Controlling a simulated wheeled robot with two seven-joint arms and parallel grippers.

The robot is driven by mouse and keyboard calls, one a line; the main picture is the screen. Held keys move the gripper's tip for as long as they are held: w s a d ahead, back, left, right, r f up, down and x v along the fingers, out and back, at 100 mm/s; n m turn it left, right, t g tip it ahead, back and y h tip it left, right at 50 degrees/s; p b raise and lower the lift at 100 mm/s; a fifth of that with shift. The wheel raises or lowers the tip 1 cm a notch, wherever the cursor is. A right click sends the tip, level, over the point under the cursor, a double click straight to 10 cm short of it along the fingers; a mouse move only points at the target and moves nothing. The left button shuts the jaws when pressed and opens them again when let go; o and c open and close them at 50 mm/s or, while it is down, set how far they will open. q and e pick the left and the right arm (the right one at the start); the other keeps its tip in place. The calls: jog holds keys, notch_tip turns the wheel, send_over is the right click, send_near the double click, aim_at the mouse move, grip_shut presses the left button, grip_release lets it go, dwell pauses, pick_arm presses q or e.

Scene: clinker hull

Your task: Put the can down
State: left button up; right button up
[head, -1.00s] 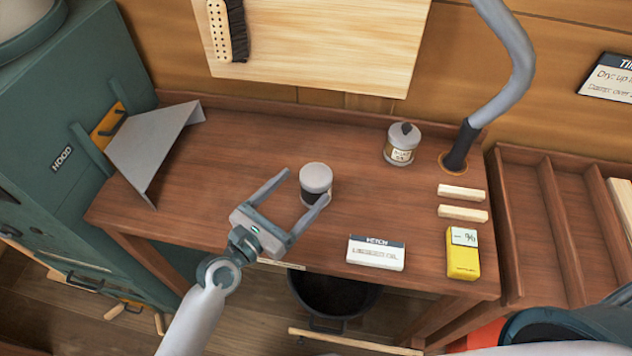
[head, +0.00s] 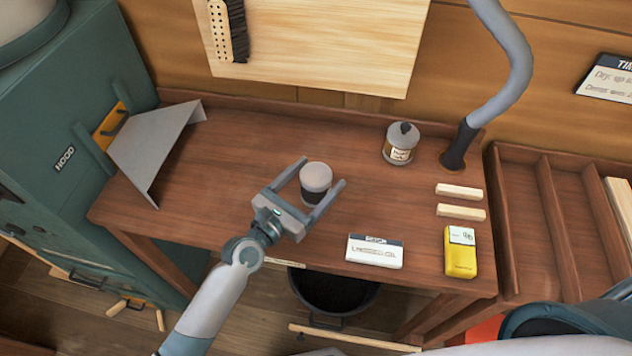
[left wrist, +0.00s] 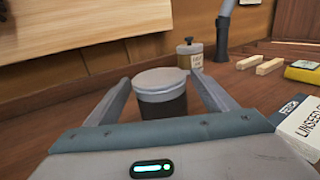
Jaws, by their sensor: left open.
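The can (head: 315,184), with a pale grey lid and a dark body, stands upright on the brown wooden bench (head: 250,140). My left gripper (head: 321,171) is open, with one finger on each side of the can. In the left wrist view the can (left wrist: 161,95) stands between the two spread fingers, with a visible gap at each side. The gripper body hides the can's lower part there. My right gripper does not show in either view.
A labelled jar (head: 400,145) stands at the back right near a grey bent pipe (head: 508,80). Two pale wood blocks (head: 460,212), a yellow box (head: 461,252) and a white card (head: 375,251) lie to the right. A bent grey metal sheet (head: 155,150) is at the left.

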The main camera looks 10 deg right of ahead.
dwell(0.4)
pick_arm(q)
jog(key=c, duration=1.2)
jog(key=shift+r, duration=0.1)
jog(key=c, duration=0.4)
jog(key=shift+c, duration=0.2)
jog(key=shift+r, duration=0.1)
